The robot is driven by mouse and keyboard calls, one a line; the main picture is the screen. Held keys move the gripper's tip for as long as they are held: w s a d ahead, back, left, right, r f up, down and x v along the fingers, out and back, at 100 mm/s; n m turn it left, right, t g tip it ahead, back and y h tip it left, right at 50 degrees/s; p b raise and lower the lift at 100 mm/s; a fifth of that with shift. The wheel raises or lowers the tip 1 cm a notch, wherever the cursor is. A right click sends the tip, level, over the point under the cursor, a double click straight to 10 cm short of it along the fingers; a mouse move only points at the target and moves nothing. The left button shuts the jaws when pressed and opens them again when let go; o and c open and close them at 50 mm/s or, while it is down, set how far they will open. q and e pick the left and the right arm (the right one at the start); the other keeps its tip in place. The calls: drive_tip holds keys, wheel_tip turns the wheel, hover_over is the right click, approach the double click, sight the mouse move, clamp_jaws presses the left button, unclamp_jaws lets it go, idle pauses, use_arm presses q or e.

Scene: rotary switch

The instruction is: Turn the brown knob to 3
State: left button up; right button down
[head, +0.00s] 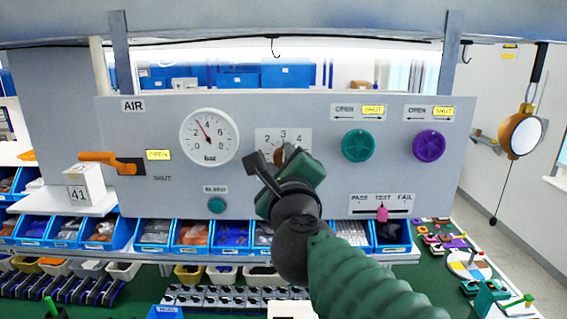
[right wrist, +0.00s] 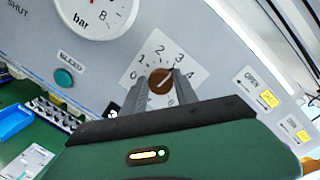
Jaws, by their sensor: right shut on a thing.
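The brown knob (head: 280,156) sits on a white numbered dial plate (head: 263,137) in the middle of the grey panel. In the head view my right gripper (head: 284,164) covers much of it. In the right wrist view the knob (right wrist: 159,80) is between the two fingers of my right gripper (right wrist: 160,88), which is shut on it. Its pale mark slants to the upper right, roughly toward the 3; the exact reading is hard to tell. The lower dial numbers are partly hidden by the fingers. My left gripper is not in view.
The panel (head: 330,190) also carries a pressure gauge (head: 209,137), an orange lever (head: 98,157), a green button (head: 216,205), a teal valve knob (head: 358,146), a purple valve knob (head: 429,146) and a pink slider (head: 382,213). Blue parts bins (head: 155,233) stand below.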

drive_tip(key=shift+f+p, duration=0.2)
drive_tip(key=shift+p, duration=0.3)
drive_tip(key=shift+a+f+n, duration=0.1)
drive_tip(key=shift+n, duration=0.4)
drive_tip(key=shift+f, duration=0.15)
drive_tip(key=c, duration=1.1)
unclamp_jaws()
drive_tip(key=shift+o, duration=0.8)
drive_tip(key=shift+w+d, duration=0.15)
drive_tip(key=shift+d, duration=0.1)
drive_tip(key=shift+r, duration=0.25)
drive_tip(key=shift+a, duration=0.1)
